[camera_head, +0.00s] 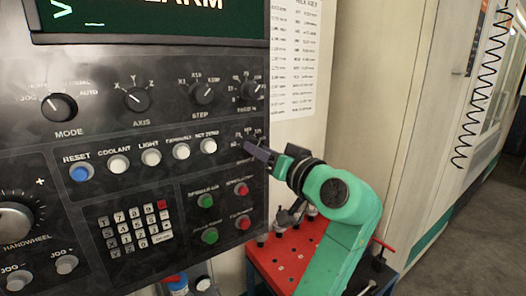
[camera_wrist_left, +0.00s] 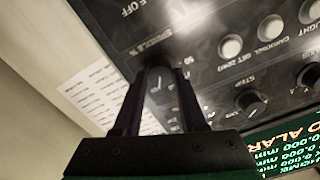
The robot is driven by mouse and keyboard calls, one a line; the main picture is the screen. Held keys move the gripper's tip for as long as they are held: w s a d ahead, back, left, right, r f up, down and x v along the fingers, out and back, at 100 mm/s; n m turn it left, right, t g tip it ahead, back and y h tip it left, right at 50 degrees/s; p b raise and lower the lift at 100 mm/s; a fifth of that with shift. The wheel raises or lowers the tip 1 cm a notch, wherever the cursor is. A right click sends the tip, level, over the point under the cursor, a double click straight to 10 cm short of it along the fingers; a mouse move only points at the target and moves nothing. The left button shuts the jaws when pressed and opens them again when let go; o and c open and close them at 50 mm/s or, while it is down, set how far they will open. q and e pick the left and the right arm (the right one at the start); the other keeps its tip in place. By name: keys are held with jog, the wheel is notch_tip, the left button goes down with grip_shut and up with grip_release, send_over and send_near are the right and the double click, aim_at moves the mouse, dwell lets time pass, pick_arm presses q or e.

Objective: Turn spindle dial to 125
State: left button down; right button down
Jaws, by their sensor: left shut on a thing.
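The spindle dial (camera_wrist_left: 160,84) is a dark round knob under the "SPINDLE %" label in the left wrist view. My left gripper (camera_wrist_left: 158,92) has its two black fingers on either side of it, shut on the knob. In the head view my left gripper (camera_head: 250,148) reaches the right edge of the dark control panel (camera_head: 110,180) and covers most of the dial. Part of the dial's scale shows above the fingers, but I cannot read where the pointer stands. My right gripper is not in view.
The feed dial (camera_head: 250,90) sits just above, with the step dial (camera_head: 203,93) to its left. White buttons, such as the one at the row's right end (camera_head: 209,146), lie close by. A red tool cart (camera_head: 290,262) stands below my arm.

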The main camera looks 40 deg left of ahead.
pick_arm(q)
jog(key=shift+r+m, duration=0.1)
jog(key=shift+m, duration=0.4)
jog(key=c, duration=0.5)
grip_release()
jog(key=shift+a, duration=0.15)
jog(key=shift+o, duration=0.3)
jog(key=shift+w+a+f, duration=0.1)
jog(key=shift+a+f, duration=0.1)
jog(key=shift+a, duration=0.15)
jog(key=shift+d, duration=0.15)
